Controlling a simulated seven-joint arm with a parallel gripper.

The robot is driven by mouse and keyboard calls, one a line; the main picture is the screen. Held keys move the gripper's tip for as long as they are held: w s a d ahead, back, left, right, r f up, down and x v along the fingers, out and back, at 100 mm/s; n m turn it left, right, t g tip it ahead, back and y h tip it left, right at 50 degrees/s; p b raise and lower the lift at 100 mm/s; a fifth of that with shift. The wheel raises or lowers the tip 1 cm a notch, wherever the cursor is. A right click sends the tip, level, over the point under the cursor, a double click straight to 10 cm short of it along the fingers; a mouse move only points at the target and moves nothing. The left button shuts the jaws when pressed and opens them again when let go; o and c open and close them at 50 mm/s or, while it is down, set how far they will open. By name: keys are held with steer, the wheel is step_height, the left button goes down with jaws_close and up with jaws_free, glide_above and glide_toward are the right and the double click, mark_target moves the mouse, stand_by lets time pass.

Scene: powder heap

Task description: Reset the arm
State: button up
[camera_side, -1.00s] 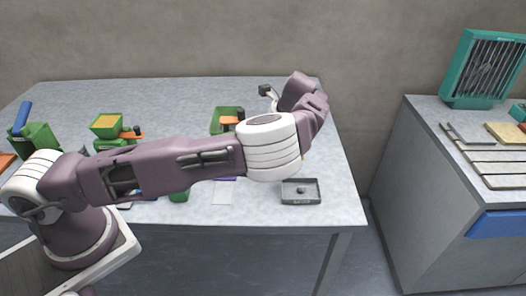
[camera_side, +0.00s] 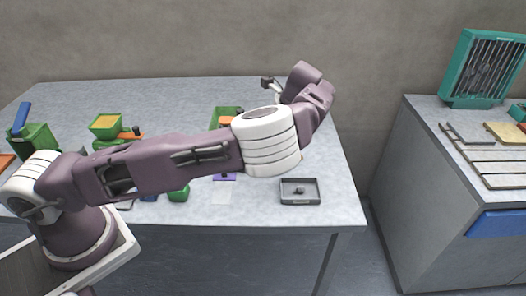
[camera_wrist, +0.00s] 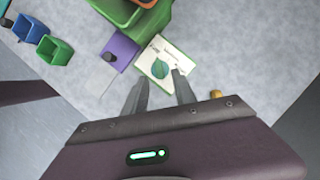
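My arm reaches across the table from the lower left in the side view, and its wrist is near the table's right end. My gripper (camera_wrist: 160,90) shows in the wrist view with its two grey fingers apart and nothing between them. It hangs above the table (camera_wrist: 225,75). A white card with a green print (camera_wrist: 168,60) lies just beyond the fingertips.
A purple block (camera_wrist: 120,52), a green bin (camera_wrist: 118,10) and small green (camera_wrist: 54,50) and blue (camera_wrist: 30,28) containers lie near the card. A grey tray (camera_side: 300,197) sits at the table's front right. A teal heater-like box (camera_side: 482,70) stands on the side counter.

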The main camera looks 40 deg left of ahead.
steer(key=v, duration=0.4)
steer(key=shift+d+r, duration=0.1)
steer(key=shift+r, duration=0.1)
